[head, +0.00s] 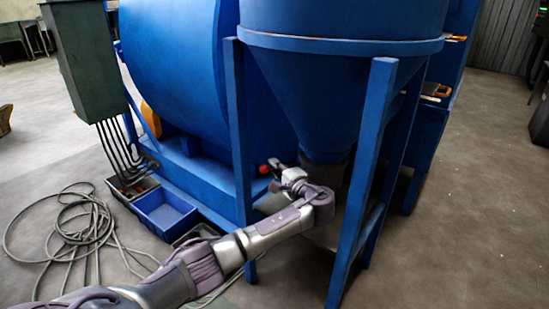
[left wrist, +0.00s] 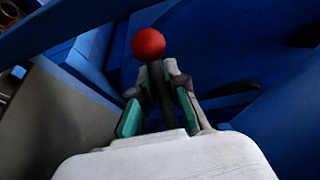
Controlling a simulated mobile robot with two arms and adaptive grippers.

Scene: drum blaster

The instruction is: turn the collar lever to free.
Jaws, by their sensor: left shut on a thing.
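The collar lever shows in the left wrist view as a dark rod (left wrist: 156,84) with a red ball knob (left wrist: 148,44) at its end. The knob also shows in the head view (head: 264,169), low beside the blue hopper's front-left leg. My left gripper (left wrist: 157,90) has one finger on each side of the rod, just below the knob, and is shut on it. In the head view my left gripper (head: 273,172) is small and partly hidden by its own wrist. The lever's base and the collar's markings cannot be made out. My right gripper is in neither view.
The blue hopper (head: 330,90) stands on blue legs (head: 366,180) close around my left arm. A blue drum (head: 175,60) is behind. Open bins (head: 165,213) and loose cables (head: 65,235) lie at the left. The floor at the right (head: 465,210) is clear.

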